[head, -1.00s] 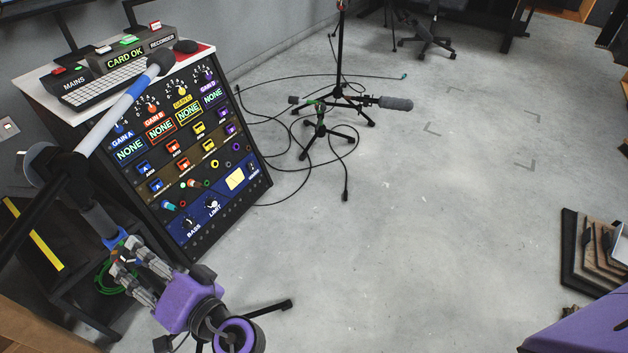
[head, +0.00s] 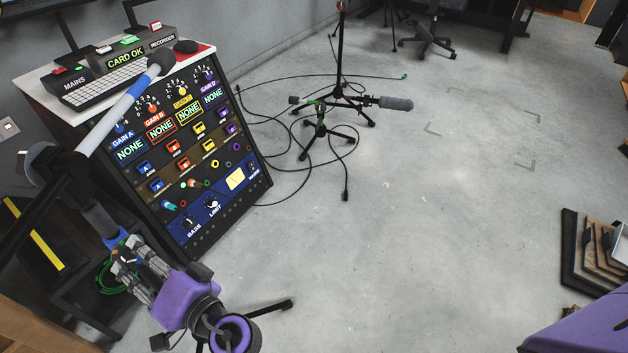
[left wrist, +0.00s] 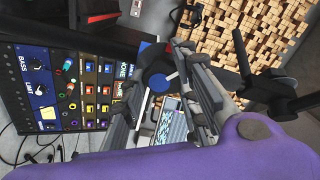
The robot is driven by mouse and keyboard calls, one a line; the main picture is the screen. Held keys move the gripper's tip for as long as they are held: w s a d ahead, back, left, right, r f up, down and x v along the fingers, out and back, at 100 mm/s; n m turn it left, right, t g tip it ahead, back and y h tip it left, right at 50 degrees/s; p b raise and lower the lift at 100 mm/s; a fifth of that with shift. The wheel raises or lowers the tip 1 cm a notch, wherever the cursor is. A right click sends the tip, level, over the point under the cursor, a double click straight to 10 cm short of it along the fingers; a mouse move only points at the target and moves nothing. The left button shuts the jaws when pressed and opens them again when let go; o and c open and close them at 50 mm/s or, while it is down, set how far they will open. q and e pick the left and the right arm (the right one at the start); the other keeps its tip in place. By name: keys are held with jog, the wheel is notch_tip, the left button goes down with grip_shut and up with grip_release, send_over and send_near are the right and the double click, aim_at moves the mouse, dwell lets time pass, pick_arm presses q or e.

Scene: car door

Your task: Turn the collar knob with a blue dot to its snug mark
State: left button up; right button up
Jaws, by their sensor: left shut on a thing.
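A microphone stand at the left of the head view has a grey pole with a blue collar (head: 115,240). A boom (head: 112,112) with white and blue sections crosses above it and ends in a grey microphone (head: 160,62). My left gripper (head: 126,256) is at the collar, its fingers shut on the collar knob. In the left wrist view the dark knob, with a white-rimmed blue dot (left wrist: 159,83), lies between the fingers of my left gripper (left wrist: 158,68). The fingers hide part of the knob; I cannot make out the snug mark. My right gripper is not in view.
A recorder rack (head: 215,165) with coloured knobs stands just beyond my left gripper. Another stand with a furry microphone (head: 396,103) and loose cables are on the floor behind. The middle floor is clear.

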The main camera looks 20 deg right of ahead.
pick_arm(q)
jog(key=shift+d+f, duration=0.2)
jog(key=shift+d, duration=0.1)
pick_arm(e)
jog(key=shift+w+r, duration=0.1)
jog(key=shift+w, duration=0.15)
pick_arm(q)
jog(key=o, duration=1)
jog(key=shift+o, duration=0.2)
jog(key=shift+w, duration=0.1)
jog(key=v, duration=1.2)
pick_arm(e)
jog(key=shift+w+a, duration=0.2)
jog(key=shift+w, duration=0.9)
pick_arm(q)
jog(key=shift+r, duration=0.15)
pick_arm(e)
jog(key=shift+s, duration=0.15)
